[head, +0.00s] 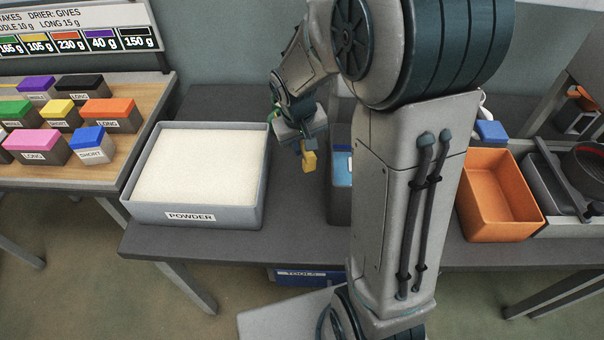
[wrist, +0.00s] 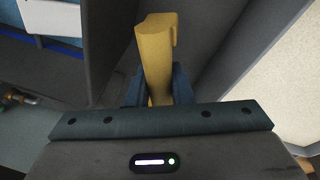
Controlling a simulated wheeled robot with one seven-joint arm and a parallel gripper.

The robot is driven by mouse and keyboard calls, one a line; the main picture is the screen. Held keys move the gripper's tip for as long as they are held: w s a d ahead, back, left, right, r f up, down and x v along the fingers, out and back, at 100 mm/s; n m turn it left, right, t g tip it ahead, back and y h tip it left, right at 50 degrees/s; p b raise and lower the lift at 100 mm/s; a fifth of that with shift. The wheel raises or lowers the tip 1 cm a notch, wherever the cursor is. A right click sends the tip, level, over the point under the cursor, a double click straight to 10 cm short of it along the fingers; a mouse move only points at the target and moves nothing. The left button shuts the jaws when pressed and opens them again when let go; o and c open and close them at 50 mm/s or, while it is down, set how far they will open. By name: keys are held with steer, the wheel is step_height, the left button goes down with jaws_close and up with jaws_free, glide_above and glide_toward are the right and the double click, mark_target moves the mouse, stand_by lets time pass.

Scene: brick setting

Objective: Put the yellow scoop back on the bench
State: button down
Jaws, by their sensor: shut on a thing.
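The yellow scoop (head: 309,160) is held in my gripper (head: 305,147), above the dark grey bench (head: 300,205). In the wrist view the scoop (wrist: 155,55) stands out from between the two dark fingers of my gripper (wrist: 158,88), which are shut on it. The scoop hangs just right of the powder tray, and I see bare bench under it in the head view. Part of the scoop is hidden between the fingers. I cannot tell its exact height above the bench.
A grey tray of white powder (head: 190,216) stands left of my gripper. A blue-grey container (head: 340,205) stands to the right, partly behind my arm. An orange bin (head: 500,205) is farther right. The bench strip between tray and container is clear. Coloured blocks sit on the left table.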

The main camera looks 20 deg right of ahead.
steer(key=x, duration=0.3)
steer(key=s+a+x, duration=0.1)
steer(key=x, duration=0.7)
steer(key=shift+s+a+f, duration=0.15)
steer(key=shift+s+a, duration=0.1)
steer(key=shift+s, duration=0.1)
steer(key=shift+f+b, duration=0.15)
steer(key=shift+b, duration=0.25)
steer(key=c, duration=1.3)
jaws_free()
steer(key=v, duration=1.2)
steer(key=shift+m+t+y, duration=0.5)
steer(key=shift+t+y, duration=0.1)
steer(key=shift+y, duration=0.2)
steer(key=s+r, duration=0.3)
steer(key=s, duration=0.2)
steer(key=s+r, duration=0.3)
steer(key=s, duration=0.3)
steer(key=s+r, duration=0.3)
steer(key=s, duration=0.2)
steer(key=shift+s+d+r+p, duration=0.1)
steer(key=shift+s+d+p, duration=0.05)
steer(key=shift+d+p, duration=0.2)
